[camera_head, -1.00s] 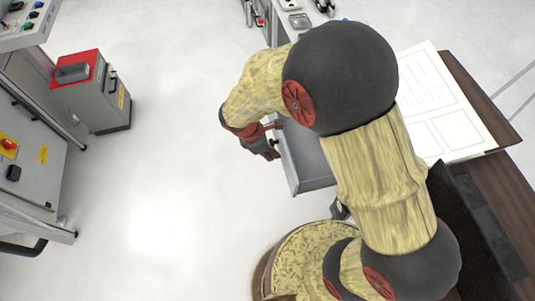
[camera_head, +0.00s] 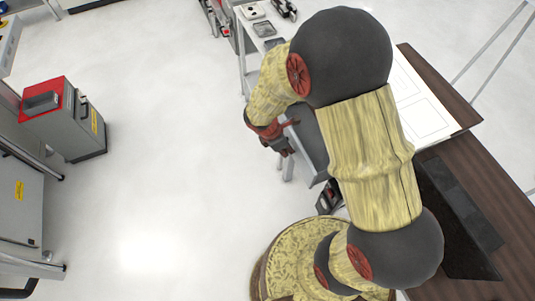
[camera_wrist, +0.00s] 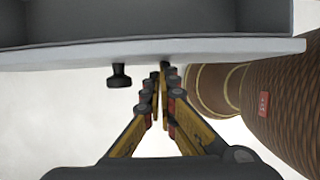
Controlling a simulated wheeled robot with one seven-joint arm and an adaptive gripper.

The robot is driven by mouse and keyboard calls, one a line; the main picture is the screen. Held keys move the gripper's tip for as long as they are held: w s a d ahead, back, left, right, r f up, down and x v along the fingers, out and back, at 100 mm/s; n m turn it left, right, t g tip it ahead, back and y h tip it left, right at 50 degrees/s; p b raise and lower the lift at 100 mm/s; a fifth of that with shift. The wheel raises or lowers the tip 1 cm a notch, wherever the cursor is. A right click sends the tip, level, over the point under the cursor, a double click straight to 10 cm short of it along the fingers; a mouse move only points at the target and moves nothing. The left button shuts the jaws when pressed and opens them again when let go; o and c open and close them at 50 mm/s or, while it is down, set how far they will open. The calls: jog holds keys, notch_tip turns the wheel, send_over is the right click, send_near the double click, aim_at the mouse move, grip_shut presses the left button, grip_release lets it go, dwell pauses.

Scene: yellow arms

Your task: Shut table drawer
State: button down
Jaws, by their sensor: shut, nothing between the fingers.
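The grey table drawer (camera_head: 310,143) stands out from the table (camera_head: 500,225), partly open, with its inside partly visible behind my arm. In the wrist view its front panel (camera_wrist: 215,50) crosses the top, with the grey inside beyond it. In the head view my gripper (camera_head: 287,151) is at the drawer's outer side.
White sheets (camera_head: 420,105) lie on the table, and a dark flat panel (camera_head: 455,220) is on its near part. A side table with small items (camera_head: 262,30) stands behind the drawer. A grey case with a red top (camera_head: 62,120) stands left. The floor between is clear.

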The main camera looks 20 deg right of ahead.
jog(key=d+p, duration=0.1)
jog(key=d, duration=1.1)
jog(key=shift+w+d+p, duration=0.2)
jog(key=shift+d+p, duration=0.1)
jog(key=shift+p, duration=0.05)
jog(key=shift+w+a, duration=0.1)
jog(key=shift+a, duration=0.35)
jog(key=a, duration=0.3)
jog(key=shift+a, duration=0.2)
jog(key=p+v, duration=0.2)
jog(key=v, duration=0.8)
jog(key=shift+p, duration=0.35)
jog(key=shift+d, duration=0.1)
